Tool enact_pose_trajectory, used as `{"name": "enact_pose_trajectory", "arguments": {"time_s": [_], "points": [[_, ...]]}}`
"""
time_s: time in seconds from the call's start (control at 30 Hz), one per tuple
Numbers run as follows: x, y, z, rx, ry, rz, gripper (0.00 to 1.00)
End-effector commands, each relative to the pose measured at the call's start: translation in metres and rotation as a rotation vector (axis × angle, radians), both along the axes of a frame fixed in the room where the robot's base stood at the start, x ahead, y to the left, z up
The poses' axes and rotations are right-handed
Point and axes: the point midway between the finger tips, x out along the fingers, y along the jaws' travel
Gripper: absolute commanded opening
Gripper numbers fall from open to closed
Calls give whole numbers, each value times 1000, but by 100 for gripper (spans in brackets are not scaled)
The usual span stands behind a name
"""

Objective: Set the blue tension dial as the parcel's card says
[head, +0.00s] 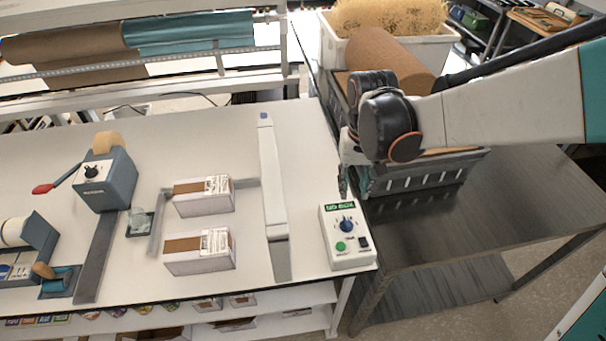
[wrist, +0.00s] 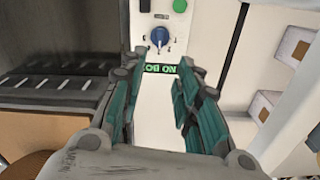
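The blue tension dial (head: 347,225) is on the white control box (head: 350,260) at the bench's right end; it also shows in the wrist view (wrist: 159,37). Its setting is too small to read. A green display (head: 335,208) above it appears to read "NO BOX". Two parcels (head: 199,264) (head: 204,206) with white printed labels lie left of the long white bar. The print is unreadable, and I cannot tell which paper is the card. My gripper (wrist: 162,80) is open and empty, above the display end of the control box, apart from the dial.
The control box also has a green button (head: 340,246) and a black switch (head: 364,243) close to the dial. The long white bar (head: 270,180) stands to its left. A dark metal table (head: 450,240) adjoins at right. A grey-blue tape machine (head: 105,187) with a black knob stands far left.

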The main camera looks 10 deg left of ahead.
Motion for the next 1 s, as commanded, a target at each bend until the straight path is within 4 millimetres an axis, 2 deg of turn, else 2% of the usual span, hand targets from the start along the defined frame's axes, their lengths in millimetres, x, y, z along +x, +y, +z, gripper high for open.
{"name": "enact_pose_trajectory", "arguments": {"time_s": [0.7, 1.0], "points": [[1, 0, -110, 0, 0, 0, 30], [0, 0, -133, 0, 0, 0, 30]]}}
